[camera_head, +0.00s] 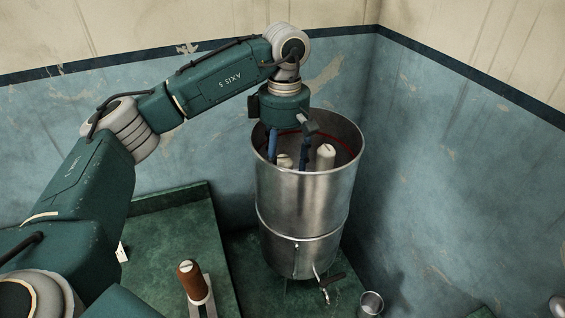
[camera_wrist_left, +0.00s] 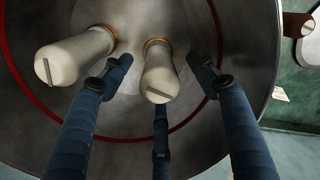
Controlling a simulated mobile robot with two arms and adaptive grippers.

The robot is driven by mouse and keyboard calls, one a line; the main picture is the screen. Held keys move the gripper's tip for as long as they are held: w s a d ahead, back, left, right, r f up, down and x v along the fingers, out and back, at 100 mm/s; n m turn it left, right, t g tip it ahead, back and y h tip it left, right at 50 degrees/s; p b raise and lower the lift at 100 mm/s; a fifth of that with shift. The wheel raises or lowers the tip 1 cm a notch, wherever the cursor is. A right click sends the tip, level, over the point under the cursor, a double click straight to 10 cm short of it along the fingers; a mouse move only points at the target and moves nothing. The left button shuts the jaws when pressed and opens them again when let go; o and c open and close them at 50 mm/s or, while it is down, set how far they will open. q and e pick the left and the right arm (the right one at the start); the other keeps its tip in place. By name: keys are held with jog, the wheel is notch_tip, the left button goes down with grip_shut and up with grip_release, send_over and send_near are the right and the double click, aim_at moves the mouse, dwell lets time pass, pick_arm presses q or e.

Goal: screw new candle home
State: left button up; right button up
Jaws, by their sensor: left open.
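Two white candles with slotted ends stand inside the tall metal vessel (camera_head: 300,215). One candle (camera_head: 284,161) is between the blue fingers of my left gripper (camera_head: 288,150); the other candle (camera_head: 325,156) stands to its right. In the left wrist view, the candle between the fingers (camera_wrist_left: 160,80) rises from a brass-coloured collar, and the other candle (camera_wrist_left: 72,58) is at the left. My left gripper (camera_wrist_left: 160,72) is open, its three fingers spread around the candle with visible gaps at the sides. Whether the rear finger touches it, I cannot tell. My right gripper is not in view.
The vessel's rim and wall surround my left fingers.

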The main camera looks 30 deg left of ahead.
pick_arm(q)
jog(key=n, duration=0.7)
jog(key=shift+n, duration=0.3)
jog(key=n, duration=0.7)
jog(key=shift+p, duration=0.35)
jog(key=c, duration=1.4)
jog(key=m, duration=0.4)
jog(key=shift+m, duration=0.4)
grip_shut()
jog(key=shift+m, duration=0.3)
